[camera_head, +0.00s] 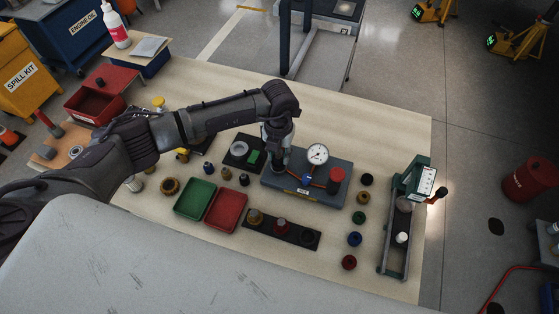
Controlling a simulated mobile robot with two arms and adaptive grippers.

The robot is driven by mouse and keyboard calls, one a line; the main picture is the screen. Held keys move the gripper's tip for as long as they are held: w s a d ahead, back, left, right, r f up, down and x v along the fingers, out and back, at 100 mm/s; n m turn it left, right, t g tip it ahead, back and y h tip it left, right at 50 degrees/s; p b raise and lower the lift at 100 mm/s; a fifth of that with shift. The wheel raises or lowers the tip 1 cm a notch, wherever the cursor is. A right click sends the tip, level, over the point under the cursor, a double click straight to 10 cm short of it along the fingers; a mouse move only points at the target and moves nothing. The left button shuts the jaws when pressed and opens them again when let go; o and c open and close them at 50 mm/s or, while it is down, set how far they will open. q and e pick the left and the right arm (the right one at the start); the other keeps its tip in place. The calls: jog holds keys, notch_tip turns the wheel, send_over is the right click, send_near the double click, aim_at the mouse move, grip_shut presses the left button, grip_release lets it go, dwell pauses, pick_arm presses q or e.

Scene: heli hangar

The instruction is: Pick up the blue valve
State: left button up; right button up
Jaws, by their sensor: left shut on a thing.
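My left arm comes in from the left and bends down over the table. Its gripper (277,158) points down at the left end of a blue-grey test block (325,194). The gripper is shut on a small dark thing, mostly hidden by the fingers; I cannot tell its colour or whether it touches the block. A small blue part (307,180) shows on the block below the round gauge (318,154). My right gripper is not in view.
A green tray (195,199) and a red tray (227,211) stand left of the block. A dark strip (293,233) with several fittings lies in front. A green-framed device (398,235) stands at right. Bare tabletop (385,130) shows behind the block.

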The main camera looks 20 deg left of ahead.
aim_at(279, 156)
pick_arm(q)
jog(key=shift+r+p, duration=1.4)
jog(key=shift+r, duration=0.95)
